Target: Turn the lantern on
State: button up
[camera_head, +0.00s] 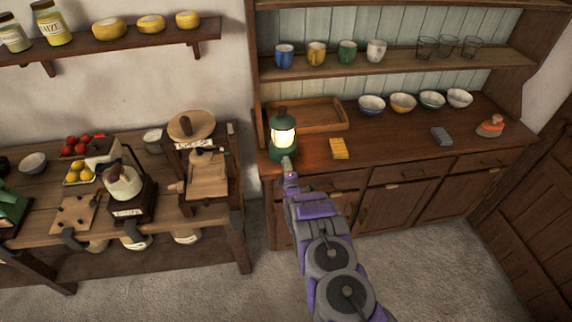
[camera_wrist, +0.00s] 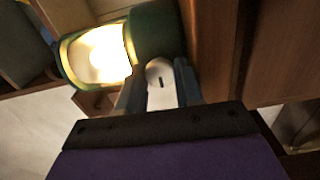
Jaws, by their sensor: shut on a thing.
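The green lantern (camera_head: 283,137) stands upright at the left front of the hutch counter, and its glass glows bright yellow-white. In the wrist view the lantern (camera_wrist: 100,55) fills the upper left, with its lit glass and green base. My gripper (camera_head: 287,163) reaches up to the lantern's base from the front. In the wrist view my gripper (camera_wrist: 158,85) is shut on a pale round knob (camera_wrist: 161,80) with a dark slot, next to the green base. The far side of the lantern is hidden.
A wooden tray (camera_head: 310,117) lies behind the lantern, and a yellow sponge (camera_head: 339,149) lies to its right. Several bowls (camera_head: 403,103) stand farther right. A grey block (camera_head: 441,136) lies near the right end. A worktable (camera_head: 225,190) stands at the left.

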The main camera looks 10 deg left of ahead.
jog(key=shift+s+f+n, duration=0.1)
jog(key=shift+f+n, duration=0.1)
jog(key=shift+n, duration=0.2)
jog(key=o, duration=1)
